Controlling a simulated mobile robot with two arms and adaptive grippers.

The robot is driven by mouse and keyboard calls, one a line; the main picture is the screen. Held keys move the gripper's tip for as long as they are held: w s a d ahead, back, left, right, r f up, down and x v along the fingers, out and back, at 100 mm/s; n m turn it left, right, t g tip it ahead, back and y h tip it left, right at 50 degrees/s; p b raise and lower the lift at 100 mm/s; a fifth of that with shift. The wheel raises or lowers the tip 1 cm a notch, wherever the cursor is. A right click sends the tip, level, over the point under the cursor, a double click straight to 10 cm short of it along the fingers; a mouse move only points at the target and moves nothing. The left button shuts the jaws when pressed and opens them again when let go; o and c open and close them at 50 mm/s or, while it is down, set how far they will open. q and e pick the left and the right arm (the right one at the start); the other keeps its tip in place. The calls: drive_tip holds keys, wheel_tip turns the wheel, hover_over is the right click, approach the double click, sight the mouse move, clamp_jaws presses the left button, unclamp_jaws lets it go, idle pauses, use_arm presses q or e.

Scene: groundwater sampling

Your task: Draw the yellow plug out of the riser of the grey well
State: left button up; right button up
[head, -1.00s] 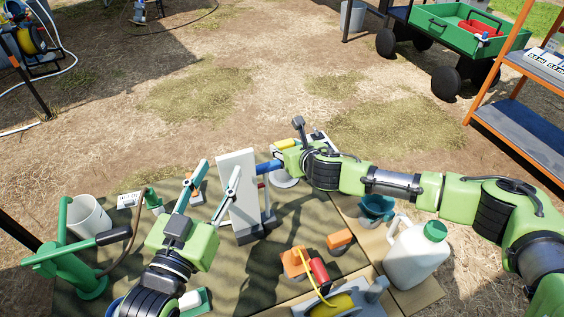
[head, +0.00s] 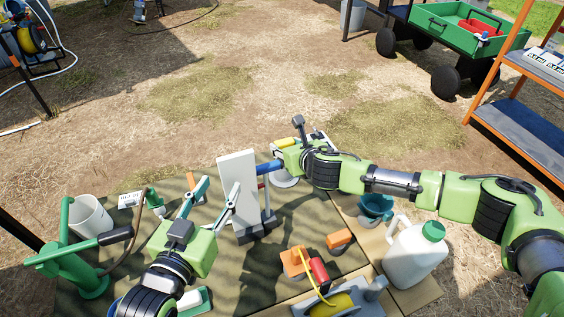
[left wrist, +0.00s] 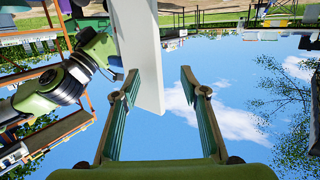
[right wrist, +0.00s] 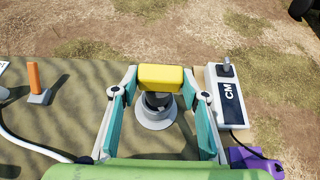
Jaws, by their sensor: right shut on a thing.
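The yellow plug (right wrist: 160,78) is a block with rounded edges, and its yellow also shows in the head view (head: 285,143). My right gripper (right wrist: 160,74) has its fingers against both sides of it, shut on it. Below the plug, in the right wrist view, are a dark stem and the round grey flange of the well (right wrist: 155,118). The plug hides the riser's mouth, so I cannot tell how far it sits in. My left gripper (head: 221,184) is open and empty, close to a white upright panel (head: 238,185); the panel shows beyond its fingers in the left wrist view (left wrist: 142,50).
A box marked CM (right wrist: 229,95) stands right of the well, near a purple thing (right wrist: 255,162). An orange post (right wrist: 34,78) stands to the left. A white jug (head: 415,255), a green hand pump (head: 75,250) and a white bucket (head: 90,216) flank the mat.

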drive_tip(key=shift+r, duration=0.3)
drive_tip(key=shift+r+p, duration=0.15)
drive_tip(key=shift+p, duration=0.4)
drive_tip(key=shift+r+p, duration=0.3)
drive_tip(key=shift+r, duration=0.15)
use_arm(q)
drive_tip(key=s+a+f+g+y, duration=0.1)
drive_tip(key=s+f+g, duration=0.4)
drive_tip(key=f, duration=0.5)
drive_tip(key=shift+s+a+g+y, duration=0.35)
drive_tip(key=shift+a+g+y, duration=0.05)
drive_tip(key=shift+a, duration=0.5)
